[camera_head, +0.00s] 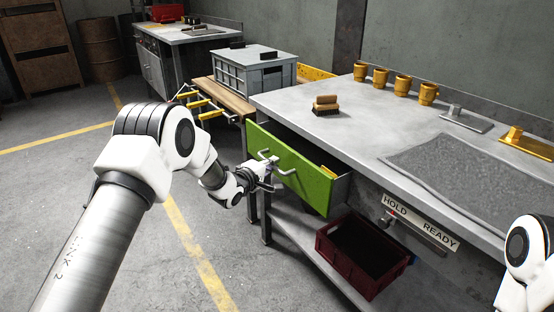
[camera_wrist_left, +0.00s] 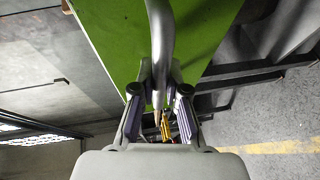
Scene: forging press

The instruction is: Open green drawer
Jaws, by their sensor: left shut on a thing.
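The green drawer (camera_head: 312,184) sits under the grey workbench and stands partly pulled out, with part of its inside and something yellow showing. Its metal bar handle (camera_head: 287,171) is on the front face. My left gripper (camera_head: 270,169) is at the handle and shut on it. In the left wrist view the handle (camera_wrist_left: 161,45) runs between the two fingers of the left gripper (camera_wrist_left: 160,92), with the green front (camera_wrist_left: 105,32) behind. My right gripper is out of view; only part of the right arm shows at the right edge.
The workbench (camera_head: 350,137) carries a brush (camera_head: 325,106), several yellow mugs (camera_head: 403,84) and a grey mat (camera_head: 455,170). A dark red crate (camera_head: 322,240) rests on the lower shelf. A grey crate (camera_head: 228,75) stands behind. The floor at left is clear.

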